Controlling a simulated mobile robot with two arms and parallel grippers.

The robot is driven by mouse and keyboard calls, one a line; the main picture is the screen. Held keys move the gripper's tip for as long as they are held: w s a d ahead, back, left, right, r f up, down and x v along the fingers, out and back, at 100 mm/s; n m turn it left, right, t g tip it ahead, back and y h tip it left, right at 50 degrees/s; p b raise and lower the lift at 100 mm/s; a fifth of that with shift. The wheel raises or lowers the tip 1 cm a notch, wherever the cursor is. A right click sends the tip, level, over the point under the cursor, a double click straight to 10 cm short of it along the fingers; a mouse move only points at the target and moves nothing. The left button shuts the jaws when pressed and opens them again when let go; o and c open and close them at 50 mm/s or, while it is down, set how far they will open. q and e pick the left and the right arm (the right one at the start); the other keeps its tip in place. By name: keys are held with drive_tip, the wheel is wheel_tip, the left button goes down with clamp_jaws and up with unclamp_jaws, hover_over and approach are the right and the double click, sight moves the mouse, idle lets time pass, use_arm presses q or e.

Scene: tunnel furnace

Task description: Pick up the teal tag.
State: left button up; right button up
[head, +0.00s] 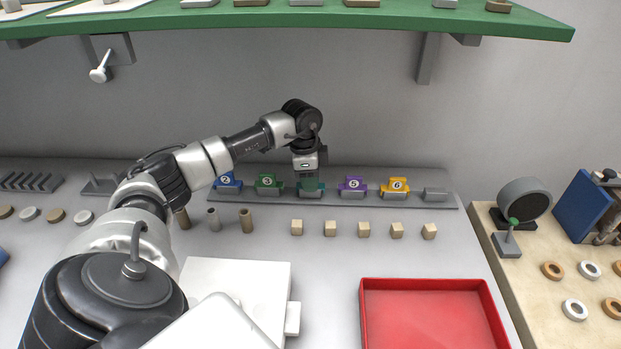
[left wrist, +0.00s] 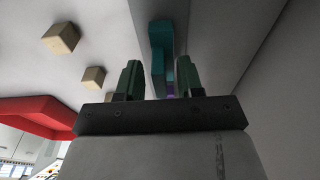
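The teal tag (left wrist: 160,45) shows in the left wrist view, standing between the two dark green fingers of my left gripper (left wrist: 160,64). The fingers are apart, with a gap visible on each side of the tag. In the head view my left gripper (head: 308,180) points down over the grey tag rack (head: 330,202), between the green tag 3 (head: 267,181) and the purple tag 5 (head: 352,185). It hides most of the teal tag's place there. My right gripper is not in view.
Blue tag 2 (head: 228,181) and orange tag 6 (head: 396,185) stand on the same rack. Several wooden cubes (head: 331,229) and cylinders (head: 246,220) are in front. A red tray (head: 430,315) lies nearer. A green shelf (head: 350,22) overhangs above.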

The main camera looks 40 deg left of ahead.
use_arm(q)
clamp_jaws()
drive_tip(key=shift+r, duration=0.1)
